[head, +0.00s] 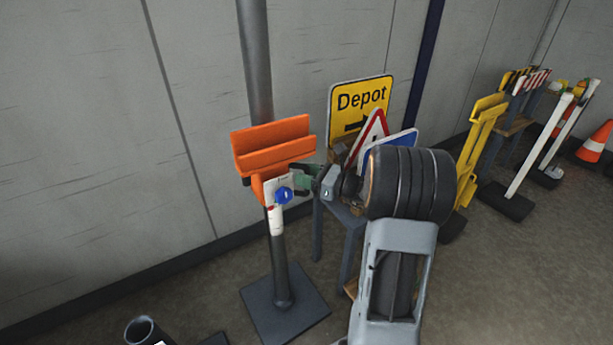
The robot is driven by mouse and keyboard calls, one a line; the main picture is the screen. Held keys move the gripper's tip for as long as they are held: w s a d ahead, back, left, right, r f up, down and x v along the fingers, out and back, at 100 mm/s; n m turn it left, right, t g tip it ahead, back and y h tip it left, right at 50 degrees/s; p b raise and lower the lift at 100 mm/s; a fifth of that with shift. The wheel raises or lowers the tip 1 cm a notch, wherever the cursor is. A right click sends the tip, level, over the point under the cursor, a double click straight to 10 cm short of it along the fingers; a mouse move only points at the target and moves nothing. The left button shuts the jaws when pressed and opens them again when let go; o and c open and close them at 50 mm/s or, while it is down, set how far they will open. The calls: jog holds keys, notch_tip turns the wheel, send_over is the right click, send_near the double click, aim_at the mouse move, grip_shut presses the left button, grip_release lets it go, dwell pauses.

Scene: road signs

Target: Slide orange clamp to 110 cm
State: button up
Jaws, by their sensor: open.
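The orange clamp (272,147) sits on a grey upright post (257,60) left of centre. It has a slotted trough on top and a lower part with a pale plate and a blue knob (284,195). A white strip with a red mark (275,219) shows on the post just below the clamp. My gripper (302,178), with green fingers, is open at the right side of the clamp's lower part, close to the knob. I cannot tell whether the fingers touch the clamp. No height figures are readable.
The post stands on a dark square base plate (285,308). A table behind my arm bears a yellow Depot sign (361,110), a triangular sign (368,135) and a blue sign (392,144). Yellow stands, white posts and a cone (595,143) stand right. A wall is behind.

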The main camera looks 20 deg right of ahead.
jog(key=shift+c, duration=0.3)
grip_shut()
jog(key=shift+r, duration=0.1)
notch_tip(320, 180, up, 21)
jog(key=p, duration=1.6)
jog(key=shift+w, duration=0.1)
jog(key=shift+c, duration=0.4)
grip_release()
jog(key=shift+o, duration=0.7)
jog(key=shift+f, duration=0.25)
